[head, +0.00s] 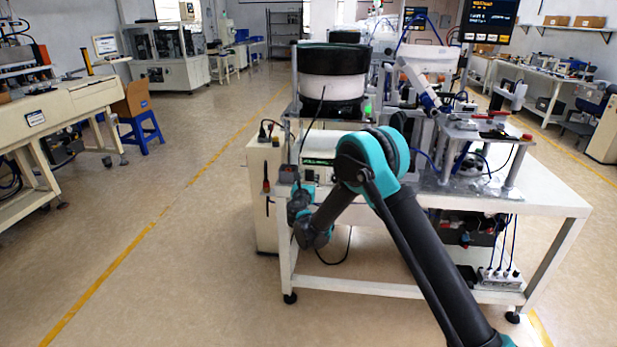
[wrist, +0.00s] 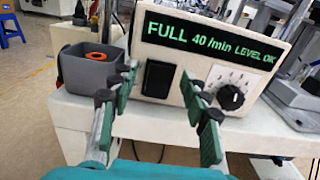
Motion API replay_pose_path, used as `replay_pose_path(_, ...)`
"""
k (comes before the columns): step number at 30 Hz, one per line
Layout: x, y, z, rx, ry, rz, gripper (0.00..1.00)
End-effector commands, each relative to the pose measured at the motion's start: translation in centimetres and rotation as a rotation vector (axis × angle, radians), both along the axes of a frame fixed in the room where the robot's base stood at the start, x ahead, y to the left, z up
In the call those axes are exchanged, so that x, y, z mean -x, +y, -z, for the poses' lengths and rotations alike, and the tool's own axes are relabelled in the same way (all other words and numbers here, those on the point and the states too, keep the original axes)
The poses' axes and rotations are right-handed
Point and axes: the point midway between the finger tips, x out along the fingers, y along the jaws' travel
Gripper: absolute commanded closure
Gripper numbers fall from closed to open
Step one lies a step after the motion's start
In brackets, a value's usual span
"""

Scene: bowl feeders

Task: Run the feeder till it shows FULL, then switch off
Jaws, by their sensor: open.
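The feeder's control box (wrist: 215,62) fills the top of the wrist view. Its lit green display (wrist: 205,40) reads "FULL 40/min LEVEL OK". Below the display sit a black rocker switch (wrist: 158,79) and a dial with a black knob (wrist: 231,97). Which way the switch is tipped cannot be told. My gripper (wrist: 159,77) is open and empty, its fingers on either side of the switch in the picture; contact is not clear. In the head view the feeder bowl (head: 333,88), black and white, stands above the control box (head: 318,173), which my arm partly covers.
A grey bin (wrist: 78,68) holding an orange ring (wrist: 97,56) stands left of the control box. The white bench (head: 545,197) carries a metal fixture (head: 480,132) to the right. A green lamp (head: 367,109) glows near the bowl.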

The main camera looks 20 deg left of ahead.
Motion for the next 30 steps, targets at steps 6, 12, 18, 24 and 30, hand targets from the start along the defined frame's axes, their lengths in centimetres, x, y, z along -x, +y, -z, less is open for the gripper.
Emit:
replay_pose_path(6, -1.21, 0.19, -0.01, 0.000, 0.000, 0.001, 0.53)
replay_pose_path(12, -1.24, 0.23, -0.01, 0.000, 0.000, 0.001, 0.53)
replay_pose_path(18, -1.22, 0.22, -0.01, 0.000, 0.000, 0.001, 0.72)
replay_pose_path(24, -1.21, 0.22, -0.01, 0.000, 0.000, 0.001, 0.97)
replay_pose_path(30, -1.22, 0.20, 0.11, -0.003, -0.011, 0.002, 1.00)
